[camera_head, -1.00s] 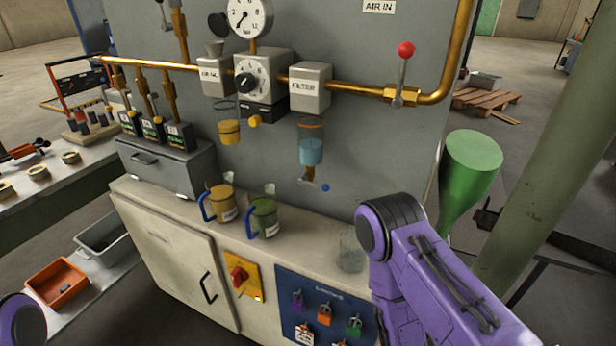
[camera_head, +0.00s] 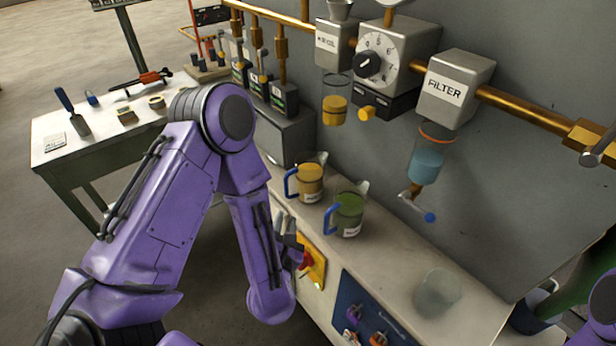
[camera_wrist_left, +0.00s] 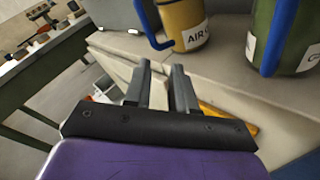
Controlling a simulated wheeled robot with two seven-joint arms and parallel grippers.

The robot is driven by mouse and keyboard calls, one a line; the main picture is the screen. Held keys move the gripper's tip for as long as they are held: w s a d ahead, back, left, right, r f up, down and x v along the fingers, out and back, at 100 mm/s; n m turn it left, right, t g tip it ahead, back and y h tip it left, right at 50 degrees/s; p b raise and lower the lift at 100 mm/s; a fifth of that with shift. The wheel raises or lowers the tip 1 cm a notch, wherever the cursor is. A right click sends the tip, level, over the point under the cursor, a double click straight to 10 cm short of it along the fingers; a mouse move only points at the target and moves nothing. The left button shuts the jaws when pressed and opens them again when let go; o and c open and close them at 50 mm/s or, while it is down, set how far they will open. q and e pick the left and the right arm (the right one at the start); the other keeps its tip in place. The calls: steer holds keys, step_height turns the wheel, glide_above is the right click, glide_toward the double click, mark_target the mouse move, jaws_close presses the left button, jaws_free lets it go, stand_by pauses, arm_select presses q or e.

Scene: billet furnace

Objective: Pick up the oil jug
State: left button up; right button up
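A jug with yellow contents (camera_head: 309,183) and a blue handle stands upright on the cabinet top. In the left wrist view, the same jug (camera_wrist_left: 184,18) shows a label starting "AIR O". A similar jug with green contents (camera_head: 348,212) stands to its right, and it also shows in the left wrist view (camera_wrist_left: 290,30). My left gripper (camera_head: 288,236) is in front of the cabinet, lower than the jugs and apart from them. In the left wrist view, its two fingers (camera_wrist_left: 159,78) are parted with nothing between them. My right gripper is out of view.
An empty clear beaker (camera_head: 438,293) stands on the right of the cabinet top (camera_head: 395,260). A filter bowl with blue liquid (camera_head: 426,163) and a tap (camera_head: 418,208) hang above. A grey box (camera_head: 285,135) stands behind the jugs. A workbench (camera_head: 60,150) is at left.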

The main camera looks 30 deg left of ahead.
mark_target(286, 184)
arm_select(q)
steer(key=w+a+r+n+p, duration=0.1)
steer(key=w+a+n, duration=0.1)
steer(key=w, duration=0.1)
steer(key=w+a+r+n+y+p, duration=0.1)
steer(key=w+n, duration=0.1)
steer(key=w, duration=0.2)
steer(key=w+a+r+n+y+p, duration=0.1)
steer(key=w+a+r+n, duration=0.1)
steer(key=w+n, duration=0.1)
steer(key=shift+w+a+t+p, duration=0.2)
steer(key=shift+a+t+p, duration=0.15)
steer(key=shift+t+p, duration=0.05)
steer(key=shift+d+r, duration=0.1)
jaws_close()
